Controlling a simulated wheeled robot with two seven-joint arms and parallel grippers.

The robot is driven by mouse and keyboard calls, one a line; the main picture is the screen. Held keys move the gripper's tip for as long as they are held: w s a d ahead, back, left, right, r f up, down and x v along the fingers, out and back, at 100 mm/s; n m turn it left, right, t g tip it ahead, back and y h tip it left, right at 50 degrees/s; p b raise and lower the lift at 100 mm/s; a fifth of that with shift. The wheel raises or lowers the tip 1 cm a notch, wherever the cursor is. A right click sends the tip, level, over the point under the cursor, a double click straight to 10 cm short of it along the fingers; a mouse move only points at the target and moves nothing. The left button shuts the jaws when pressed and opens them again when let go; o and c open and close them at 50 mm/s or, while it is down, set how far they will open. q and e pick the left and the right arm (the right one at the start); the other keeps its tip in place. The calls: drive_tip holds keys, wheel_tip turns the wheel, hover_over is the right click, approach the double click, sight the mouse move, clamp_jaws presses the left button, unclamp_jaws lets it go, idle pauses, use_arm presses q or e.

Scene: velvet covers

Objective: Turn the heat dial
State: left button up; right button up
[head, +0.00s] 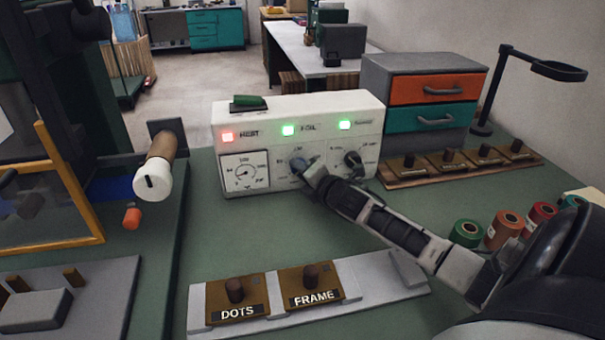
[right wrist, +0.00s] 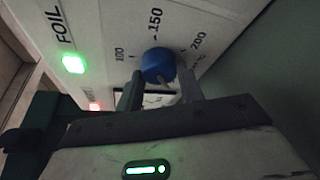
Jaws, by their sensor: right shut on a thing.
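The white control box (head: 350,105) stands on the green bench, with lit lamps labelled HEAT, FOIL and a third unreadable label. Its blue dial (head: 296,163) sits on the front, below the FOIL lamp. In the right wrist view the blue dial (right wrist: 157,65) has marks 100, 150 and 200 around it; its exact setting is hard to read. My right gripper (head: 306,170) reaches in from the right and is shut on this dial, one finger on each side. The fingers also show in the right wrist view (right wrist: 160,90). My left gripper is not in view.
A black knob (head: 353,159) is right of the blue dial, and a gauge (head: 244,172) is left of it. A tray with DOTS (head: 229,312) and FRAME (head: 311,297) blocks lies in front. Foil rolls (head: 467,233) stand right, near my arm. A press fills the left.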

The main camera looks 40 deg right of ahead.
drive_tip(key=m+t+b, duration=0.1)
drive_tip(key=m+b, duration=0.1)
drive_tip(key=m, duration=0.2)
drive_tip(key=shift+f+t+y, duration=0.1)
drive_tip(key=shift+t+y, duration=0.3)
drive_tip(key=shift+d, duration=0.1)
drive_tip(key=o, duration=1)
drive_tip(key=s, duration=0.5)
drive_tip(key=s+a, duration=0.1)
drive_tip(key=s, duration=0.4)
drive_tip(key=s+a, duration=0.1)
drive_tip(key=s, duration=0.5)
drive_tip(key=shift+r, duration=0.2)
